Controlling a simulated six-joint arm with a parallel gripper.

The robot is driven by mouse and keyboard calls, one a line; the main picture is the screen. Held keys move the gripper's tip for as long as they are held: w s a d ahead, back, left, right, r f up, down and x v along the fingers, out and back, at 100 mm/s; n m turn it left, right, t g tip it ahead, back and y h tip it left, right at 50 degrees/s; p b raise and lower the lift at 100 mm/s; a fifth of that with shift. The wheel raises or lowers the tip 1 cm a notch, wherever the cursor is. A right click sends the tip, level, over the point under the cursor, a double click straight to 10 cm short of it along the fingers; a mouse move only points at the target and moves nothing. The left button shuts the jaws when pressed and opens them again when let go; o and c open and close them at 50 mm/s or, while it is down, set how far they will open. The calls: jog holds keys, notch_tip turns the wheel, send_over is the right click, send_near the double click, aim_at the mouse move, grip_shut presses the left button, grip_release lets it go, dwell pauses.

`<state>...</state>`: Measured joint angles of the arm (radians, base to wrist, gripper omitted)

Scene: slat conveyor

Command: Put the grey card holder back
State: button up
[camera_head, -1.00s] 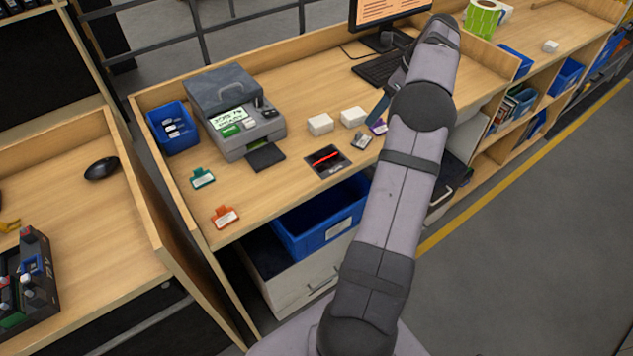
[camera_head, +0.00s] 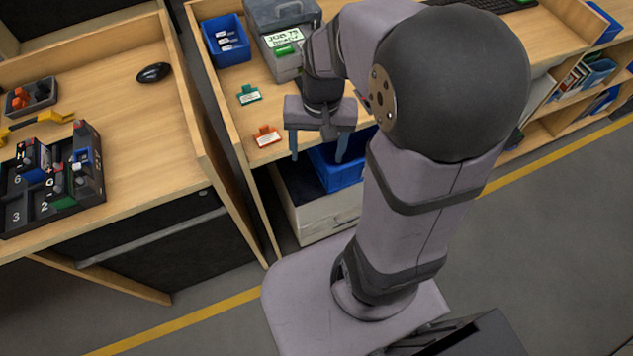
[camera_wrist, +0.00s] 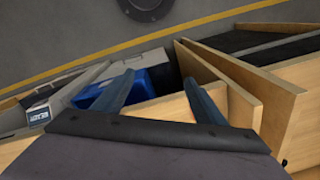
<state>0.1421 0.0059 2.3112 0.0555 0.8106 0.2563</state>
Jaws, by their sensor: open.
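I cannot see a grey card holder that I am sure of; the part of the desk behind my arm is hidden. A green card holder (camera_head: 249,95) and an orange card holder (camera_head: 266,136) lie on the left part of the desk. My gripper (camera_head: 318,156) is open and empty, pointing down by the desk's front edge, right of the orange holder and in front of the blue bin below. In the wrist view my gripper's fingers (camera_wrist: 158,82) are apart with nothing between them.
A black compartment tray (camera_head: 28,217) with coloured pieces stands on the left table, near a mouse (camera_head: 154,72) and a small grey tray (camera_head: 33,96). A wooden side panel (camera_head: 190,105) rises between the tables. A blue bin (camera_head: 226,53) stands at the desk's back left.

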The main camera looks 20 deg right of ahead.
jog(key=s+a+f+n, duration=0.2)
jog(key=s+a+n, duration=0.1)
jog(key=s+n, duration=0.2)
jog(key=shift+s+f, duration=0.15)
jog(key=shift+s, duration=0.65)
dwell(1.1)
